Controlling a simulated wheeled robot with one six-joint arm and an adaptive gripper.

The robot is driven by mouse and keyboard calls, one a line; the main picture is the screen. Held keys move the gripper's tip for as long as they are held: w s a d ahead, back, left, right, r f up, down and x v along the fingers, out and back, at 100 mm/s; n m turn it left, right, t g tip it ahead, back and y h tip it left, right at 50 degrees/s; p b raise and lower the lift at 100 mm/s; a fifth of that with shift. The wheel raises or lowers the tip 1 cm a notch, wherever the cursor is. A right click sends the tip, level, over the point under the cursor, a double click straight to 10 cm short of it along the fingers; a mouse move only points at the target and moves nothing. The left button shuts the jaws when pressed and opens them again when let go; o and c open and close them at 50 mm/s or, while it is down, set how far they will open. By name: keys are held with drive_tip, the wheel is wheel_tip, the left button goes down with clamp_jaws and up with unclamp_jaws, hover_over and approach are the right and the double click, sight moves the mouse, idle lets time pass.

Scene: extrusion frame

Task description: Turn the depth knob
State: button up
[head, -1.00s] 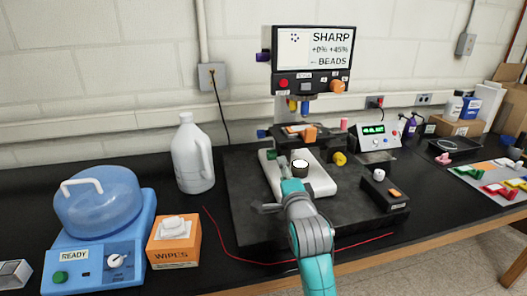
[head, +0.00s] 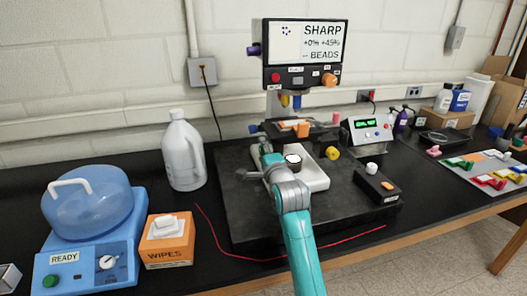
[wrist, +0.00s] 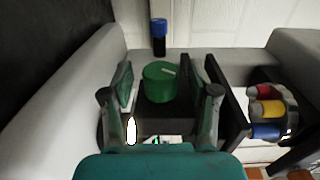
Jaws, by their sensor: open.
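A green knob (wrist: 161,82) with a pale mark on it stands between the two fingers of my gripper (wrist: 162,88) in the wrist view. The fingers are open, one on each side, with a gap showing on both sides of it. In the head view my gripper (head: 268,162) is at the left side of the instrument's white base (head: 314,178) and hides the green knob there. A yellow knob (head: 332,153) is on the base's right side. The screen (head: 305,44) reads SHARP and BEADS, with an orange knob (head: 329,80) below it. No label reading depth is legible.
A blue-capped black part (wrist: 159,37) stands beyond the green knob, and the colour-banded lens turret (wrist: 268,108) is at right. A white jug (head: 185,152), wipes box (head: 167,241) and blue centrifuge (head: 91,262) stand left. A black control box (head: 377,187) lies right.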

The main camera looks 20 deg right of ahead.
drive_tip(key=shift+w, duration=0.25)
clamp_jaws()
drive_tip(key=shift+f, duration=0.1)
drive_tip(key=shift+t, duration=1.5)
